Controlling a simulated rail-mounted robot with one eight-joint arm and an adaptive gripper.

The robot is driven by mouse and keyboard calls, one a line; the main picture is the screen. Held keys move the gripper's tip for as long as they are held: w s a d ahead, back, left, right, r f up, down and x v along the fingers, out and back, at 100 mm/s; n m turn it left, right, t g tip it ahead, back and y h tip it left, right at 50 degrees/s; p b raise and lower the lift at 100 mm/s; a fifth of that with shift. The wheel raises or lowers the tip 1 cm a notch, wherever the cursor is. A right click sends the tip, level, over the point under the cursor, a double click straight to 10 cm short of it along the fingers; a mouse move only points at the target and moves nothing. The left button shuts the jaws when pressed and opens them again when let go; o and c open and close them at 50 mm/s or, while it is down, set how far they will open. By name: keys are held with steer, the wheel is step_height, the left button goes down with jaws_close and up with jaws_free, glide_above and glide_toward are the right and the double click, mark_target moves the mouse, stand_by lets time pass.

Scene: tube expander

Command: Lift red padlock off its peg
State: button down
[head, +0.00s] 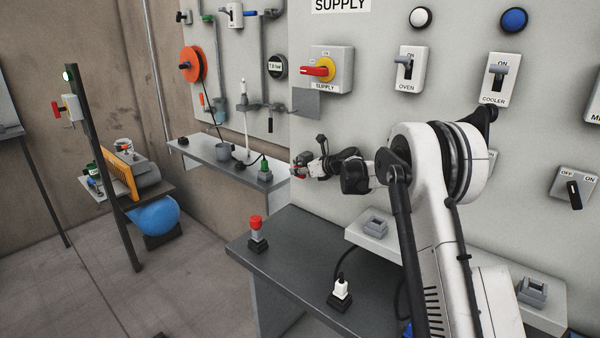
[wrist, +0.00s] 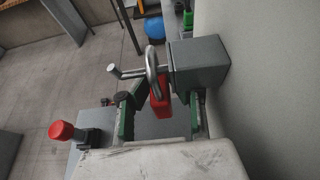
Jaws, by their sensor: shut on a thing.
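The red padlock (wrist: 160,98) has a silver shackle that loops around a thin metal peg (wrist: 128,73) in the wrist view. The peg sticks out from a grey block (wrist: 197,64) and has a short crosspiece at its free end. My gripper (wrist: 162,103) has its fingers on either side of the padlock's red body and is shut on it. In the head view my gripper (head: 306,168) is small, beside the wall panel, with a bit of red at its tip. The finger contacts are partly hidden in both views.
A dark table (head: 290,240) below carries a red-topped post (head: 257,232) and a white plug (head: 341,290). A grey shelf (head: 215,160) with small items is at the back left. The panel (head: 350,130) stands close along the right side of the wrist view.

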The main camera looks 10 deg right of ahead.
steer(key=shift+s+a+r, duration=0.15)
steer(key=shift+a+r, duration=0.1)
steer(key=shift+a, duration=0.1)
steer(key=s+a+b, duration=0.2)
steer(key=s+a, duration=0.5)
steer(key=shift+a+r, duration=0.35)
steer(key=shift+r, duration=0.05)
stand_by(0.8)
